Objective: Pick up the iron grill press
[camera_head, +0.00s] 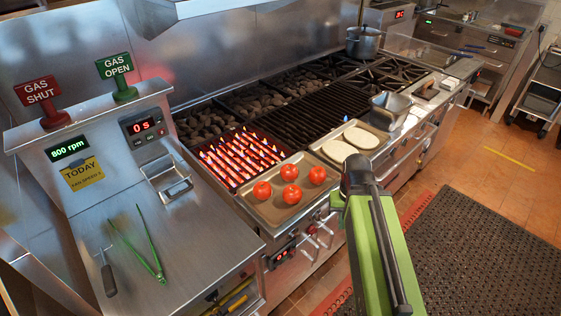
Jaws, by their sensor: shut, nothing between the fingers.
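A small dark, blocky object (426,91) sits on the steel ledge at the right end of the cooking line, beyond a steel pan. It may be the iron grill press, but it is too small for me to be sure. My green arm rises from the bottom of the view, right of centre, and its dark upper end stands in front of the trays. I cannot make out my gripper's fingers.
Flames burn in the left grill section (238,160). A tray (262,208) of tomatoes and a tray (372,163) of pale flat pieces line the front edge. Green tongs (150,250) lie on the left counter. A steel pan (390,108) stands near the dark object.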

